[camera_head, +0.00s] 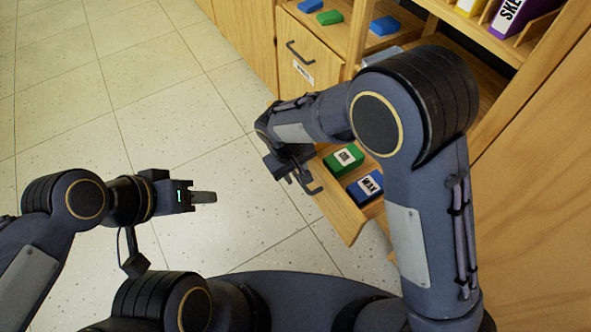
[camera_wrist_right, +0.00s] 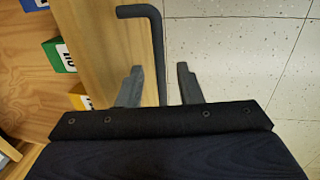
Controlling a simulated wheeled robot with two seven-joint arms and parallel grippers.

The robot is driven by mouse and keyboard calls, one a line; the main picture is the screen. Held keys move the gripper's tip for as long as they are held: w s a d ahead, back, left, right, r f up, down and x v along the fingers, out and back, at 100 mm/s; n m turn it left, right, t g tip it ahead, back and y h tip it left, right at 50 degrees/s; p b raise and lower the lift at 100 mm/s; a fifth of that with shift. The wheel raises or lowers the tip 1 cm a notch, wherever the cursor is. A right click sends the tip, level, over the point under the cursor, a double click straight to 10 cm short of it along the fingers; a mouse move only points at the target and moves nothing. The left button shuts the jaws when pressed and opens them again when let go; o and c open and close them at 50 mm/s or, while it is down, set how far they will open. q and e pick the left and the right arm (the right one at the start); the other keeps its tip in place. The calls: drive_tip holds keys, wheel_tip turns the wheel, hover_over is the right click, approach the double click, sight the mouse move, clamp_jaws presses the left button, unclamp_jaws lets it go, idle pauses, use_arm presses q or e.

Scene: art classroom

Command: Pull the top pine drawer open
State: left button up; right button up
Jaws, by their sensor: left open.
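A pine drawer (camera_head: 338,212) stands pulled out from the wooden cabinet, with a green box (camera_head: 344,158) and a blue box marked WAX (camera_head: 366,187) inside. Its dark bar handle (camera_wrist_right: 157,50) runs between the two fingers of my right gripper (camera_wrist_right: 160,88) in the right wrist view. These fingers are apart, with a gap on each side of the bar. In the head view my right gripper (camera_head: 297,178) is at the drawer front, partly hidden by its own wrist. My left gripper (camera_head: 203,197) is out over the floor, away from the cabinet, and holds nothing.
A closed pine front with a dark handle (camera_head: 300,52) and a small label is further back. Shelves above hold blue and green boxes (camera_head: 330,17) and a purple binder (camera_head: 510,18). My right arm hides part of the cabinet. The tiled floor (camera_head: 110,110) at left is clear.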

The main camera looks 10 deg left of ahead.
drive_tip(key=shift+r, duration=0.1)
wheel_tip(320, 180, up, 8)
drive_tip(key=a+p, duration=0.1)
drive_tip(key=p, duration=0.1)
drive_tip(key=shift+s+f, duration=0.25)
drive_tip(key=shift+s, duration=0.2)
drive_tip(key=s+d+r+m+y, duration=0.2)
drive_tip(key=d+r, duration=0.3)
drive_tip(key=d, duration=0.4)
drive_tip(key=s+d+r+m+y, duration=0.2)
drive_tip(key=d+r, duration=0.3)
drive_tip(key=d, duration=0.3)
drive_tip(key=s+d+r+m+t+y, duration=0.2)
drive_tip(key=s+d+m+t, duration=0.25)
drive_tip(key=s+d, duration=0.65)
wheel_tip(320, 180, up, 22)
drive_tip(key=s+a+p, duration=0.1)
drive_tip(key=s+p, duration=0.1)
drive_tip(key=p, duration=2)
drive_tip(key=shift+a+f+m, duration=0.15)
drive_tip(key=shift+a+m, duration=0.15)
drive_tip(key=shift+m, duration=0.05)
